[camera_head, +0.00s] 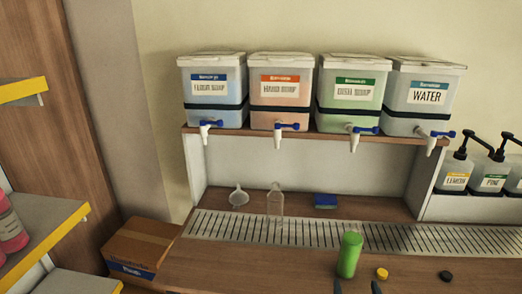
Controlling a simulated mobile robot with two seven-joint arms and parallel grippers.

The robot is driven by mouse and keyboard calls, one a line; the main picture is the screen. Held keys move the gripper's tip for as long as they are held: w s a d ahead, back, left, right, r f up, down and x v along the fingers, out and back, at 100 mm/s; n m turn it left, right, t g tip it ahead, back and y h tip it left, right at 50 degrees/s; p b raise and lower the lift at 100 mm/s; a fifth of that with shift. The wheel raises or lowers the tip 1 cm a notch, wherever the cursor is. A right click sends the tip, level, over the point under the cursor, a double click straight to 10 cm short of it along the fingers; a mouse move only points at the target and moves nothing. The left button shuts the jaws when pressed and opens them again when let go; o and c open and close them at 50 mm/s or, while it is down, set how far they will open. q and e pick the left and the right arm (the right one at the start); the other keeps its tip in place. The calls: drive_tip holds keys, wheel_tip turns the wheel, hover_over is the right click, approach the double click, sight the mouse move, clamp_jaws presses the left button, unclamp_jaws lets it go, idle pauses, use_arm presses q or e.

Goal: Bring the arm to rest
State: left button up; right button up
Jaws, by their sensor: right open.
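My right gripper (357,288) shows only as two dark fingertips at the bottom edge. They are apart, with nothing visible between them. A green bottle (348,256) stands upright on the wooden counter (250,268), just beyond the fingertips. Whether the fingertips touch it cannot be told. A yellow cap (382,274) and a black cap (445,276) lie to its right. My left gripper cannot be made out.
Drums labelled in blue (212,90), orange (280,92), green (352,95) and WATER (425,98) stand on a shelf with taps. Below are a funnel (238,197), clear bottle (275,203), blue sponge (325,201) and drain grate (400,238). Pump bottles (457,176) stand right.

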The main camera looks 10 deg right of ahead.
drive_tip(key=s+a+f+g+y, duration=0.1)
drive_tip(key=s+a+f+g, duration=0.3)
drive_tip(key=f, duration=0.6)
drive_tip(key=s+a+f+g+y, duration=0.2)
drive_tip(key=s+f+g, duration=0.1)
drive_tip(key=s+f, duration=0.5)
drive_tip(key=s+a+f+g+y, duration=0.1)
drive_tip(key=s+a+f+g, duration=0.25)
drive_tip(key=f, duration=0.75)
drive_tip(key=s+a+f+m+g+y, duration=0.1)
drive_tip(key=s+a+f+g+y, duration=0.2)
drive_tip(key=s, duration=0.5)
drive_tip(key=s+a+f+m+g, duration=0.1)
drive_tip(key=s+a+f+g, duration=0.3)
drive_tip(key=s, duration=0.5)
use_arm(q)
wheel_tip(320, 180, up, 14)
drive_tip(key=g+p, duration=0.1)
drive_tip(key=p, duration=1.3)
drive_tip(key=shift+s+d+f, duration=0.2)
drive_tip(key=shift+s+d, duration=0.05)
drive_tip(key=shift+s, duration=0.05)
use_arm(e)
wheel_tip(320, 180, up, 14)
drive_tip(key=a, duration=0.1)
drive_tip(key=shift+a+r, duration=0.25)
drive_tip(key=shift+a, duration=0.1)
drive_tip(key=shift+s, duration=0.15)
